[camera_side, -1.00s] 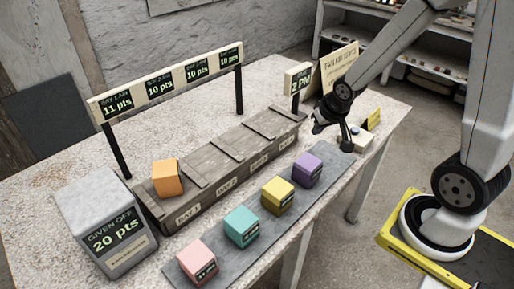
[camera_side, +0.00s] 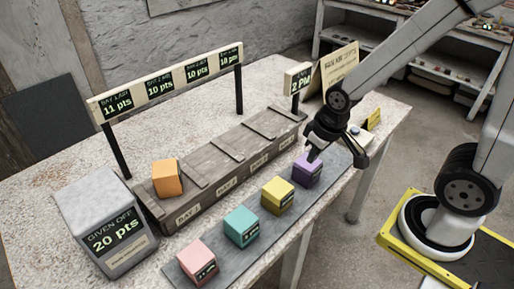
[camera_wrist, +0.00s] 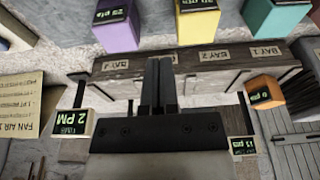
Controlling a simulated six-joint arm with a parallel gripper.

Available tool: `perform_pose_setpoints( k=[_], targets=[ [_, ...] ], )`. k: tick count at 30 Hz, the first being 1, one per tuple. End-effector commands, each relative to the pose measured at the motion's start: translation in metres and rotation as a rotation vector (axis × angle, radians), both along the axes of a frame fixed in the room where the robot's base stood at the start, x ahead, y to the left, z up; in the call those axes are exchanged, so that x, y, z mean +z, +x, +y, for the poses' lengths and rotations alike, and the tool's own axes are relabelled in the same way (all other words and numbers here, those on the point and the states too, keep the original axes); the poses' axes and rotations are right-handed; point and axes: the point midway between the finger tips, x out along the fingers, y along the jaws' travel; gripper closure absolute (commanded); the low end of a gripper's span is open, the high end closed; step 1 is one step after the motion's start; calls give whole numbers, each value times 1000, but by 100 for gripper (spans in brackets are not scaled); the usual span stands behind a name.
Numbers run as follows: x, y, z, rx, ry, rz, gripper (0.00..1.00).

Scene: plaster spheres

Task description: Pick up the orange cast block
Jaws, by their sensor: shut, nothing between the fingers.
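In the wrist view the orange block (camera_wrist: 263,92) is at the right, with a dark label on one face. My gripper (camera_side: 313,156) is at the right end of the rack, by the purple block, well to the right of the orange block. In the wrist view its fingers (camera_wrist: 159,75) are together with nothing between them. I cannot tell whether the fingertips touch the purple block.
A grey slab (camera_side: 222,265) carries pink (camera_side: 197,262), teal (camera_side: 241,227), yellow (camera_side: 277,195) and purple (camera_side: 308,172) blocks in front of the rack. A grey GIVEN OFF box (camera_side: 106,220) stands at the left. A sign on posts (camera_side: 168,82) stands behind the rack.

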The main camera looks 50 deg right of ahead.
Motion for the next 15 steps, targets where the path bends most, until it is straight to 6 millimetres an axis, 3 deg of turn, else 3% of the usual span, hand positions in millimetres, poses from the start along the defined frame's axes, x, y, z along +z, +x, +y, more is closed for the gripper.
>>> perform_pose_setpoints(
  k=[14, 15],
  targets=[
    [0, 0, 0, -1, 0, -1, 100],
    [0, 0, 0, -1, 0, -1, 94]
  ],
)
